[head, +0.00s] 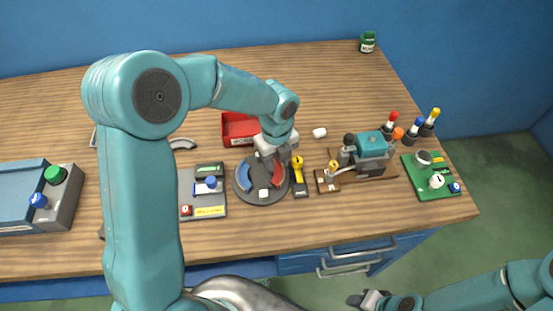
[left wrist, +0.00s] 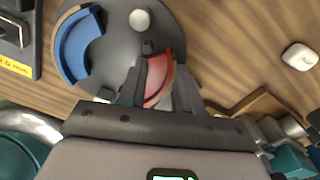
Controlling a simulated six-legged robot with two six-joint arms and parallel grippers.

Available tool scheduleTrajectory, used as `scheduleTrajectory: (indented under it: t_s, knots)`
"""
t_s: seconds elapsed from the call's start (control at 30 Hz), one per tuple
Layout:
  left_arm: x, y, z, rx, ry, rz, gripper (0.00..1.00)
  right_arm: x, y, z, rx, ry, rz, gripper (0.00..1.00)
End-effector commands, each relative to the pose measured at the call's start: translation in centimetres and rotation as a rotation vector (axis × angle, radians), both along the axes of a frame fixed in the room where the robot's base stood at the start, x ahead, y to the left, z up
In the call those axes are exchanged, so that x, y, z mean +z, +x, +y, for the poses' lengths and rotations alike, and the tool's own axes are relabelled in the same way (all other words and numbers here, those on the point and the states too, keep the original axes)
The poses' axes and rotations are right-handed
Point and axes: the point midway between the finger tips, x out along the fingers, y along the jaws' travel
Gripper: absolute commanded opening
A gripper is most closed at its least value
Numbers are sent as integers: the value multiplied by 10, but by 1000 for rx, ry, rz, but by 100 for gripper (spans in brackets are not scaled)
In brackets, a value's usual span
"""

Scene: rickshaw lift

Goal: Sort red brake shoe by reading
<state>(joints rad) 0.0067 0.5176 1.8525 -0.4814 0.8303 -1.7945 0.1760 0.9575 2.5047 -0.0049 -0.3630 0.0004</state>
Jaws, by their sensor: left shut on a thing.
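A red brake shoe (head: 279,175) is on the right part of a round grey plate (head: 262,200); it also shows in the left wrist view (left wrist: 164,78). My left gripper (head: 276,158) is over the plate, with its fingers (left wrist: 158,80) shut on the red shoe, one on each side. I cannot tell whether the shoe is lifted. A blue brake shoe (head: 243,177) lies on the plate's left part; it shows in the left wrist view too (left wrist: 76,44). A white knob (head: 264,193) stands on the plate. My right gripper (head: 368,299) is low in the head view, off the table.
A red bin (head: 238,141) is behind the plate. A grey device (head: 205,205) with a small display stands left. A yellow-and-black tool (head: 299,178) and a teal machine (head: 371,146) stand right. A blue-and-grey button box (head: 30,190) is far left. The back of the table is mostly clear.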

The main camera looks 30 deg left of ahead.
Motion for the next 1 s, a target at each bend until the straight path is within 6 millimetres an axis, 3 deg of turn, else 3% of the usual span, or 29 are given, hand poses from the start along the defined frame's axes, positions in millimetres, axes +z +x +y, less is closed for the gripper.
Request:
scheduleTrajectory:
  t_s: [0.2,0.23,0.3,0.5,0.6,1.0]
  knots:
    - [0,0,0,0,0,0,0,0,0,0,0,0,0,43]
    - [0,0,0,0,0,0,43,0,0,0,0,0,0,43]
    - [0,0,0,0,0,0,63,0,0,0,0,0,0,43]
    - [0,0,0,0,0,0,63,0,0,0,0,0,0,43]
    - [0,0,0,0,0,0,84,0,0,0,0,0,0,43]
    - [5,0,0,0,0,0,84,5,0,0,0,0,0,43]
